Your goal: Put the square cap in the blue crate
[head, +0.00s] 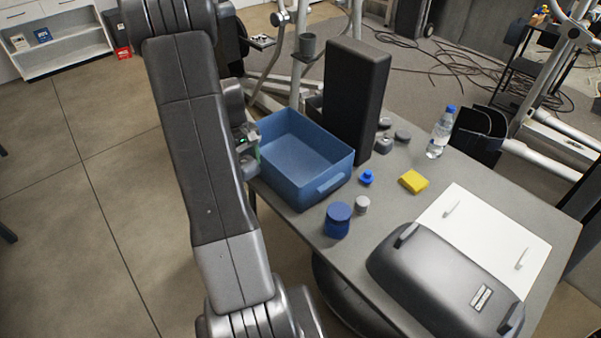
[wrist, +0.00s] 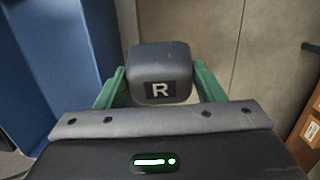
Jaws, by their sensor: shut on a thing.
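The square cap (wrist: 160,58) is dark grey, with rounded corners and a white letter R on a black label. My gripper (wrist: 160,74) is shut on it, with one green finger on each side. In the head view my gripper (head: 250,152) is at the left side of the blue crate (head: 338,177), near the rim. The cap cannot be made out there. The crate is open-topped, stands on the grey table, and its visible inside looks empty. In the wrist view the crate (wrist: 85,45) is to the left of the cap, and floor shows behind the cap.
A tall black box (head: 355,100) stands against the crate's far right side. On the table (head: 395,215) are several grey knobs (head: 384,145), a blue knob (head: 367,177), a yellow block (head: 413,181), a blue jar (head: 338,222), a bottle (head: 440,135) and a dark cover (head: 440,275).

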